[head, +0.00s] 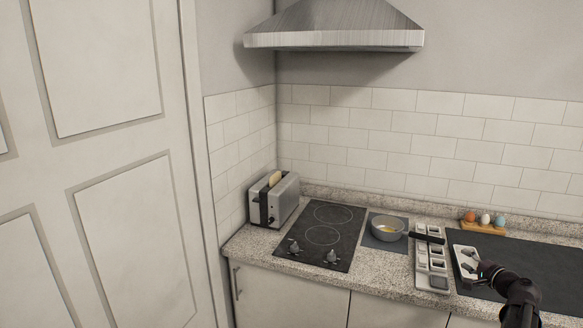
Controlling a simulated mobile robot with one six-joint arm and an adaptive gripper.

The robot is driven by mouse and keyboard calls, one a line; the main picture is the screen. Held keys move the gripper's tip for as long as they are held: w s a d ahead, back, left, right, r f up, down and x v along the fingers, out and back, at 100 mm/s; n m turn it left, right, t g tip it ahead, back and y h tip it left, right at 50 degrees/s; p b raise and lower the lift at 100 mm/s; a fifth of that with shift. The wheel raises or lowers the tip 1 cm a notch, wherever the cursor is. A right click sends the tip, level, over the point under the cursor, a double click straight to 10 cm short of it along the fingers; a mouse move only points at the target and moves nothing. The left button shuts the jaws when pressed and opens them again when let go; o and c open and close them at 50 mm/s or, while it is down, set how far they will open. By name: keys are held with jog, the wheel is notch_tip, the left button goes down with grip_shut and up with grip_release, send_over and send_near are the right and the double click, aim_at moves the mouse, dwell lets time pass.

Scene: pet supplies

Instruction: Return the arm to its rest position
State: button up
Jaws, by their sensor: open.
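My arm reaches in from the bottom right corner in the head view. My gripper (476,268) is dark and small in the picture, over the right part of the counter. Its jaws are apart, with no object clearly held between them. It overlaps a small white holder (462,255) with dark parts on the dark mat (525,258); I cannot tell whether it touches it.
A pan (387,228) with something yellow stands beside the black hob (338,222). A silver toaster (285,202) holds bread. A pale compartment tray (431,258) lies left of my gripper. Several eggs stand in a wooden holder (467,226). A range hood (334,36) hangs above.

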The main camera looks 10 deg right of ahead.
jog(key=w+a+f+n+g+y, duration=0.1)
jog(key=a+f+n+g, duration=0.2)
jog(key=a, duration=0.7)
jog(key=w+a+f+n+g+y, duration=0.2)
jog(key=a+f+n, duration=0.1)
jog(key=a, duration=0.6)
jog(key=w+a+f+n+g+y, duration=0.1)
jog(key=a+f+n+g, duration=0.15)
jog(key=a, duration=0.75)
jog(key=s+a+f+n+g+h, duration=0.2)
jog(key=s+a+f+n+g, duration=0.1)
jog(key=a, duration=0.7)
jog(key=s+a+f+n+g+h, duration=0.3)
jog(key=s+a+n+g, duration=0.1)
jog(key=s+a, duration=0.4)
jog(key=shift+a+g+p, duration=0.3)
jog(key=shift+a+g, duration=0.45)
jog(key=shift+a, duration=0.15)
jog(key=shift+s+f, duration=0.1)
